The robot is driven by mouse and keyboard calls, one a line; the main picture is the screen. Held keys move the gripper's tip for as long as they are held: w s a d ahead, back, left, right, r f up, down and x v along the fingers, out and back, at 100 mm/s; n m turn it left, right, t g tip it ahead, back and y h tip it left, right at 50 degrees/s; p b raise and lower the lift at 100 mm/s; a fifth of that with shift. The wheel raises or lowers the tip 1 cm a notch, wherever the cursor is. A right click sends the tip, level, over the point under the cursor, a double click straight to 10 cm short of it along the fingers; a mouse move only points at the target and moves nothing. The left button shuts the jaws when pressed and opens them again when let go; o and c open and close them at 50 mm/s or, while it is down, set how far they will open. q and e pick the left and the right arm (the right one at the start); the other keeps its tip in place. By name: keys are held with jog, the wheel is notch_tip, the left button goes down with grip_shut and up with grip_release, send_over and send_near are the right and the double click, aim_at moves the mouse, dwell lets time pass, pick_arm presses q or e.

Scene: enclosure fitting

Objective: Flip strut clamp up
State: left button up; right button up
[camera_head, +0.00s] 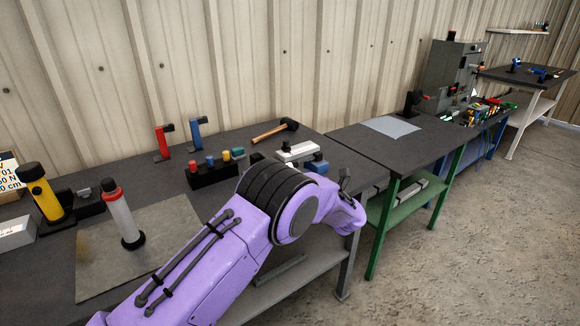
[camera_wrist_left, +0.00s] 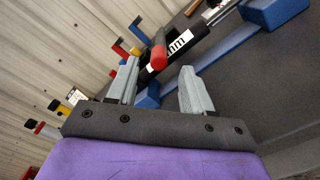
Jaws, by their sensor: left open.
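A black cylindrical strut (camera_wrist_left: 190,47) with a white "mm" label lies along a blue frame (camera_wrist_left: 216,52) in the left wrist view. A red-tipped lever (camera_wrist_left: 158,57) stands out from it towards the camera, apparently the clamp's handle. My left gripper (camera_wrist_left: 158,78) is open, its two grey fingers on either side of the red tip; I cannot tell whether they touch it. In the head view, a white labelled part (camera_head: 297,151) and a blue block (camera_head: 317,166) show beyond my purple arm, which hides the rest. My right gripper is not in view.
A green-legged table (camera_head: 400,150) adjoins at right.

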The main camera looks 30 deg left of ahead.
pick_arm(q)
jog(key=p+x, duration=0.1)
jog(key=x, duration=0.6)
jog(key=shift+s+a+f, duration=0.1)
jog(key=shift+a+f, duration=0.05)
jog(key=shift+a, duration=0.15)
jog(key=shift+s, duration=0.1)
jog(key=shift+c, duration=0.4)
grip_shut()
